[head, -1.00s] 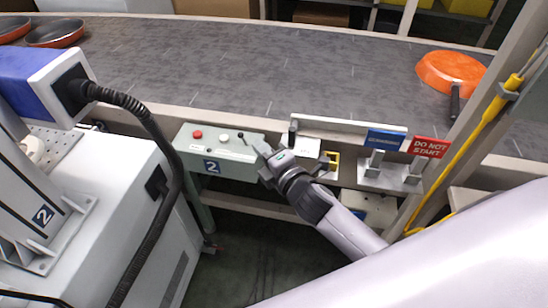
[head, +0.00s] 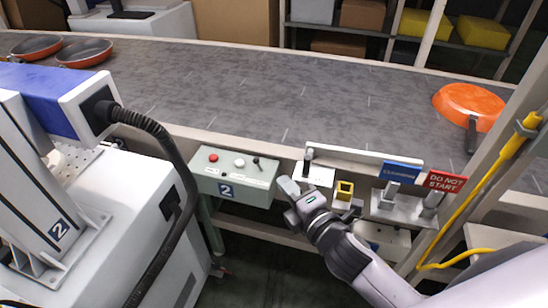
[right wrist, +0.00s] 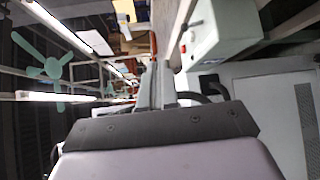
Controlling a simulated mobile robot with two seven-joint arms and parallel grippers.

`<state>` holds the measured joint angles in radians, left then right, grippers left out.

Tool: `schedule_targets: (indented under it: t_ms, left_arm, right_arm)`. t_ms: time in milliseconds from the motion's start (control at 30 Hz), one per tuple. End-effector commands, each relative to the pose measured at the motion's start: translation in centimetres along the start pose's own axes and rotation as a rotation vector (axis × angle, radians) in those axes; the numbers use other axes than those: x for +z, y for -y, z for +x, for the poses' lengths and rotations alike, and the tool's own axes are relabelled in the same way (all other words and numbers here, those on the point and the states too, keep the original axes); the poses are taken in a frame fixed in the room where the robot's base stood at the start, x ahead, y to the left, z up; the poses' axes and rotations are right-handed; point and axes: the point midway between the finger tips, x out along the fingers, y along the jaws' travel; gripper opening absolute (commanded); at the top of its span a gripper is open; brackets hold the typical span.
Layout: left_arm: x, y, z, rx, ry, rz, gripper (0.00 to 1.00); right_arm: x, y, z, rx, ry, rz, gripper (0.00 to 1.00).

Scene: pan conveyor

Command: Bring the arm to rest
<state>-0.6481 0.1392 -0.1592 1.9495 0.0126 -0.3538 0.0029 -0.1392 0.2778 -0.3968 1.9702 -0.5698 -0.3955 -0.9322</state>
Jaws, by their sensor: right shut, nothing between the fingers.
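My right gripper (head: 287,187) is shut and empty. It is in front of the conveyor, just right of the grey-green control box (head: 234,184) marked 2, and seems clear of it. My right arm reaches in from the lower right. The box carries a red button (head: 213,158), a white button (head: 239,163) and a small black lever (head: 257,163). The box also shows at the upper right of the right wrist view (right wrist: 228,28). My left gripper is in neither view.
An orange pan (head: 468,100) lies upside down on the conveyor (head: 330,100); dark pans (head: 84,52) are at far left. A white machine (head: 150,215) with a black hose stands left.

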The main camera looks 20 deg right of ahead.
Motion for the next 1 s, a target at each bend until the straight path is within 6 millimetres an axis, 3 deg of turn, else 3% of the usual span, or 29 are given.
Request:
schedule_targets:
  t_ms: [167,267,367,500,700,833,1000]
  left_arm:
    - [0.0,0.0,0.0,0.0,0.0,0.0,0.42]
    - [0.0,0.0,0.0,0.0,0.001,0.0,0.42]
    - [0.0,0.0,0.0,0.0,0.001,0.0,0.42]
    - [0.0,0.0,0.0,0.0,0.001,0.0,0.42]
    - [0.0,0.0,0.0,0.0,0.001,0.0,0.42]
    - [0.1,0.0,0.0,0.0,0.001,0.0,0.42]
    - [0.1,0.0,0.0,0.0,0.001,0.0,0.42]
  right_arm:
    - [0.0,0.3,-0.1,-0.007,0.0,0.017,0.0]
    - [-0.1,2.0,-0.9,-0.05,0.001,0.135,0.0]
    - [-0.4,5.5,-2.7,-0.137,0.016,0.389,0.0]
    - [-0.9,11.3,-6.7,-0.28,0.094,0.86,0.0]
    - [-1.5,17.2,-12.4,-0.405,0.268,1.412,0.0]
    - [-1.7,18.9,-14.5,-0.431,0.348,1.601,0.0]
    - [-1.7,19.3,-15.0,-0.436,0.37,1.65,0.0]
